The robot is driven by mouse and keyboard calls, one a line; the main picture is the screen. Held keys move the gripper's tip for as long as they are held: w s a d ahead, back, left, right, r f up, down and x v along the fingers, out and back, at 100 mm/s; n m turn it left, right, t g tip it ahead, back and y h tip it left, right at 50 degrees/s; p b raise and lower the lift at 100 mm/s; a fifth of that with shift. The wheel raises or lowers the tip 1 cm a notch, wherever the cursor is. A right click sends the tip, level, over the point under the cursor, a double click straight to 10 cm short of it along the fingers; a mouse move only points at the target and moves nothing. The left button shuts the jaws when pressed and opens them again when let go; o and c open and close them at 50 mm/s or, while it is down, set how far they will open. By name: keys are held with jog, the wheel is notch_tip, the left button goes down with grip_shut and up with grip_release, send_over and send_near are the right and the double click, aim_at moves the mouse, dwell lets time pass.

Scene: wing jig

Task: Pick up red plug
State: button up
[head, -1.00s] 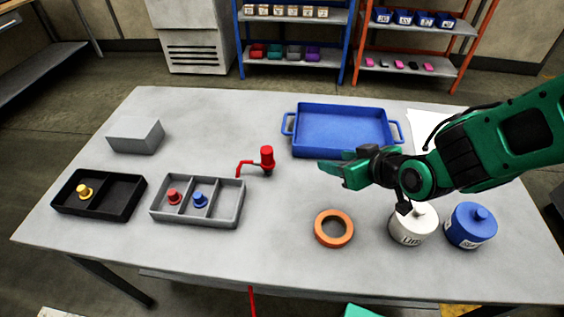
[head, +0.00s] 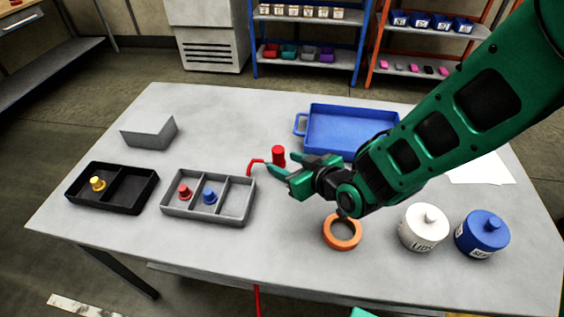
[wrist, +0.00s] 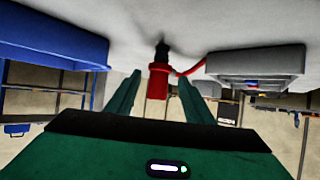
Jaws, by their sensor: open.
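A red cylinder with a black lower end and a bent red arm or cord (head: 278,154) stands on the table near its middle. My gripper (head: 282,168) is open and level beside it, fingers pointing at it. In the wrist view, where the table is at the top, the red cylinder (wrist: 158,83) appears between the two spread fingers (wrist: 160,78); I cannot tell whether they touch it. A smaller red peg (head: 184,192) sits in the left compartment of the grey tray (head: 236,219), apart from my gripper.
A blue peg (head: 209,196) stands in the grey tray. A black tray (head: 130,207) holds a yellow peg (head: 97,184). An orange ring (head: 342,245) lies below my wrist, near white (head: 422,231) and blue (head: 481,238) jars. A blue tray (head: 325,150) is behind my arm.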

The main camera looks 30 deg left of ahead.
aim_at(283, 159)
jog(key=shift+w+x, duration=0.2)
jog(key=shift+x, duration=2.1)
jog(key=shift+r, duration=0.15)
jog(key=c, duration=1.2)
grip_shut()
jog(key=shift+r, duration=0.15)
